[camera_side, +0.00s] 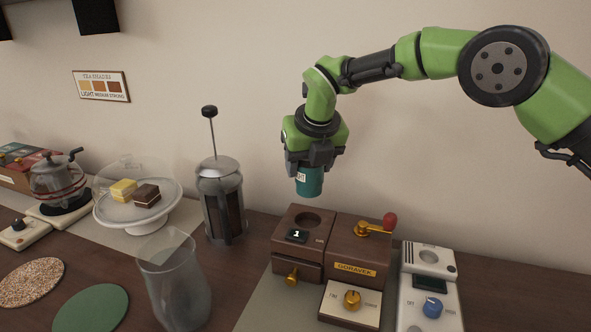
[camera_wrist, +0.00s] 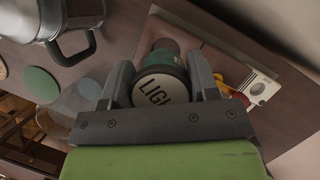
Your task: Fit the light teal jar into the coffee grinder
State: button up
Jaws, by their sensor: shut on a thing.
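The teal jar (camera_side: 309,181) is held upright in my gripper (camera_side: 312,163), hanging in the air. In the wrist view the jar's round pale lid (camera_wrist: 160,90), lettered "LIGH...", sits between the two fingers of my gripper (camera_wrist: 161,82). The coffee grinder (camera_side: 330,252) is a brown box on the counter with a round opening (camera_side: 307,219) in the top of its left part. The jar is above that opening, with a clear gap between them. A "1" display, a brass crank with a red knob and a "GORAVEK" plate show on the grinder. The jar hides part of the grinder in the wrist view.
A white device (camera_side: 429,285) with a blue knob stands right of the grinder. A French press (camera_side: 222,195) and a tall glass vessel (camera_side: 175,285) stand to its left. A domed cake stand (camera_side: 138,215) is farther left. The air around the jar is clear.

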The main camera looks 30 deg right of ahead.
aim_at(314, 173)
jog(key=shift+f, duration=2.75)
jog(key=shift+f, duration=1.3)
jog(key=o, duration=1.1)
jog(key=shift+v, duration=3.7)
jog(key=shift+a, duration=0.1)
